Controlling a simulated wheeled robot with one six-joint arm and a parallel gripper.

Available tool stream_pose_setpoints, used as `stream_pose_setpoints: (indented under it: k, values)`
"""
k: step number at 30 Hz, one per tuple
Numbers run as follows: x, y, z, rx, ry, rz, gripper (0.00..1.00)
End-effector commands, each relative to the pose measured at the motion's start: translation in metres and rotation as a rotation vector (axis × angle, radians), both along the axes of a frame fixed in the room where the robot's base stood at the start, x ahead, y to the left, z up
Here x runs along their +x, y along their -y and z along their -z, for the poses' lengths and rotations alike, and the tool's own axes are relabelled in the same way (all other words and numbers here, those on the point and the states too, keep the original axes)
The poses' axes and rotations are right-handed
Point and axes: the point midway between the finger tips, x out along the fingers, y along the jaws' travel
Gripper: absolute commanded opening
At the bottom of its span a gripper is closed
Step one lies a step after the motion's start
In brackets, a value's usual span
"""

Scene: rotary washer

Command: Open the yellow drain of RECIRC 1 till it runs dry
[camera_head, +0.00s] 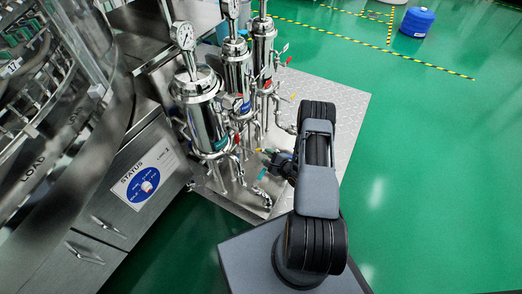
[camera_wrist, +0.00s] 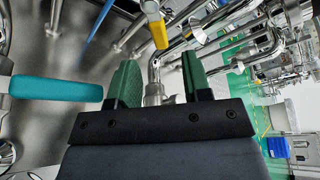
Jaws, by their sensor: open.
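A yellow handle (camera_wrist: 154,24) is at the top middle of the wrist view, on a steel pipe fitting. It lies beyond my fingertips, roughly in line with the gap between them, and looks apart from them. My gripper (camera_wrist: 160,76) is open, with two green fingers and nothing between them. In the head view my gripper is beside the lower pipes of the nearest steel housing (camera_head: 207,118), largely hidden by my own arm. No RECIRC 1 label is readable. Whether liquid runs from the drain cannot be told.
A teal handle (camera_wrist: 55,88) is close to the left finger, and a blue handle (camera_wrist: 97,20) is behind it. Two more gauge-topped housings (camera_head: 238,72) (camera_head: 264,45) stand behind the nearest. A steel cabinet (camera_head: 120,190) stands left; green floor (camera_head: 440,170) is open right.

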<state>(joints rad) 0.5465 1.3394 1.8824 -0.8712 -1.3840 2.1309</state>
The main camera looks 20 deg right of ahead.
Motion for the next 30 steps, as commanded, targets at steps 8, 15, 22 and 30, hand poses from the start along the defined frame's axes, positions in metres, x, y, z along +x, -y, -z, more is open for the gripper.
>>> stream_pose_setpoints:
  k: [8, 15, 22, 30]
  values:
    - [-0.044, 0.016, -0.013, 0.001, -0.001, 0.003, 0.45]
    - [-0.06, 0.021, -0.016, 0.0, 0.0, 0.0, 0.45]
    - [-0.063, 0.021, -0.016, 0.0, 0.0, -0.001, 0.45]
    - [-0.056, 0.024, -0.021, -0.053, -0.006, -0.01, 0.29]
